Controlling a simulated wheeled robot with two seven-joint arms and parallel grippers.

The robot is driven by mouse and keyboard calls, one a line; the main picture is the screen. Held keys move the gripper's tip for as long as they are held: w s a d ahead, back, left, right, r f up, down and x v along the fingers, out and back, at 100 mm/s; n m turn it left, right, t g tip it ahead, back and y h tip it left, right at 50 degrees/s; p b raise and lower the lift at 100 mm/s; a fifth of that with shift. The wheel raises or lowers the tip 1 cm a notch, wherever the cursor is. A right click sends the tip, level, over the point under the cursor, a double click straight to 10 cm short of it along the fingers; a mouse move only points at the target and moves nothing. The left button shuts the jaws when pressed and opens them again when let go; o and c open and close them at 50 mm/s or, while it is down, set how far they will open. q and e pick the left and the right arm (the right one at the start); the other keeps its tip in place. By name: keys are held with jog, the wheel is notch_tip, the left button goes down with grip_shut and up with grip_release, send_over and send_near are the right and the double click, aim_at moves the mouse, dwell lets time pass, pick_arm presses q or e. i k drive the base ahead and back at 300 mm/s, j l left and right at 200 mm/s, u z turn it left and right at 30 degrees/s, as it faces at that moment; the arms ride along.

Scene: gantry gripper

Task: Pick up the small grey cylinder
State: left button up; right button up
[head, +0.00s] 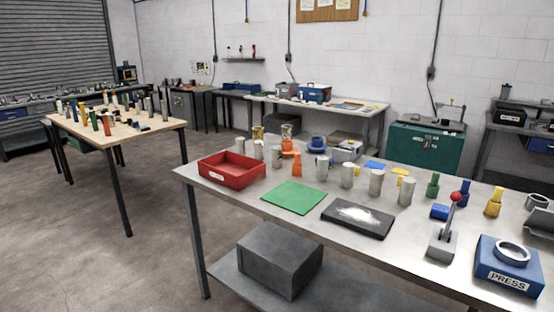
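Several grey metal cylinders stand upright on the near metal table (225,190). One grey cylinder (406,191) is in the row's right part, with another grey cylinder (376,183) and a third grey cylinder (348,175) to its left. A further grey cylinder (322,168) stands near the middle, and a slim grey cylinder (277,157) is beside the red tray. They are close in size, so I cannot tell which is the small one. Neither of my grippers is in view.
A red tray (232,182), green mat (293,196), black plate (357,218), red-knobbed lever (442,240) and blue press block (508,270) are on the metal table. A wooden table (120,134) with several upright pieces stands at left. Open floor lies between the tables.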

aim_at(276, 150)
jog(key=i+j, duration=0.45)
jog(key=j, duration=0.15)
jog(key=i+j, duration=0.5)
jog(key=j+z, duration=0.05)
jog(key=j, duration=0.05)
